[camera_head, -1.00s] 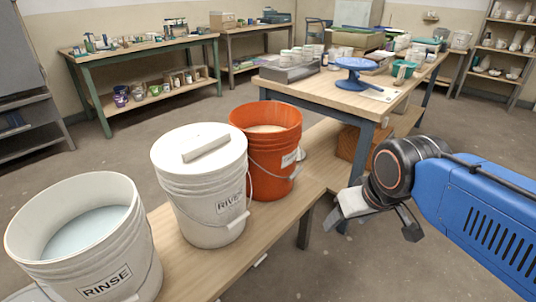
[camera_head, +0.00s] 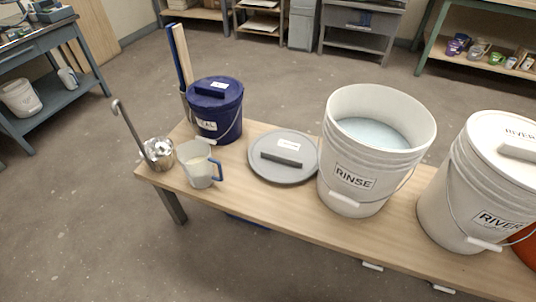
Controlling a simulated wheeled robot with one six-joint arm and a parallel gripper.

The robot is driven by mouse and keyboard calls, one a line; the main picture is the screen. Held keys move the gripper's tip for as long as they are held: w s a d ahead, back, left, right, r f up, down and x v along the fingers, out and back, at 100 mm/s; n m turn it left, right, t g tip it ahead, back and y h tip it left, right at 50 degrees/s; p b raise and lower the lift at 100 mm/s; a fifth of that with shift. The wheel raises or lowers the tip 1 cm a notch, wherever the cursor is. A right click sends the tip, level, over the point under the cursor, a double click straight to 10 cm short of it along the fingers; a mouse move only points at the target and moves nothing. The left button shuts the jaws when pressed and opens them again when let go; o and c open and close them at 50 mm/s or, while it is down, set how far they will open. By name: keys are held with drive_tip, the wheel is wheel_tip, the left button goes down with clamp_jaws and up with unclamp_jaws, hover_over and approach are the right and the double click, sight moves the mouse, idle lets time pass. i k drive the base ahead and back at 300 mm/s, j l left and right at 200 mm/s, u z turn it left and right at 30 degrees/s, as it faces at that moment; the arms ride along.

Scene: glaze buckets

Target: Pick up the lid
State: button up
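A round grey lid (camera_head: 262,170) with a dark bar handle (camera_head: 281,160) and a small white label lies flat on the wooden bench, left of the white RINSE bucket. The RINSE bucket (camera_head: 352,180) is open and holds pale liquid. The white RIVER bucket (camera_head: 462,205) at the right has a white lid (camera_head: 508,137) with a bar handle on it. A dark blue bucket (camera_head: 217,117) at the left also has a lid on, with a dark bar handle (camera_head: 211,89). My gripper is not in view.
A pitcher (camera_head: 197,165) with a blue handle and a metal ladle (camera_head: 158,153) stand at the bench's left end. Upright sticks (camera_head: 182,60) stand behind the blue bucket. The bench (camera_head: 270,212) is bare along its front edge. An orange bucket (camera_head: 525,249) shows at the right edge.

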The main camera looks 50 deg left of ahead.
sight(280, 156)
drive_tip(key=u, duration=1.7)
drive_tip(key=z, duration=1.9)
drive_tip(key=k+j+u, duration=0.1)
drive_tip(key=u, duration=0.35)
drive_tip(key=j+u, duration=0.4)
drive_tip(key=i+u, duration=0.2)
drive_tip(key=i, duration=0.5)
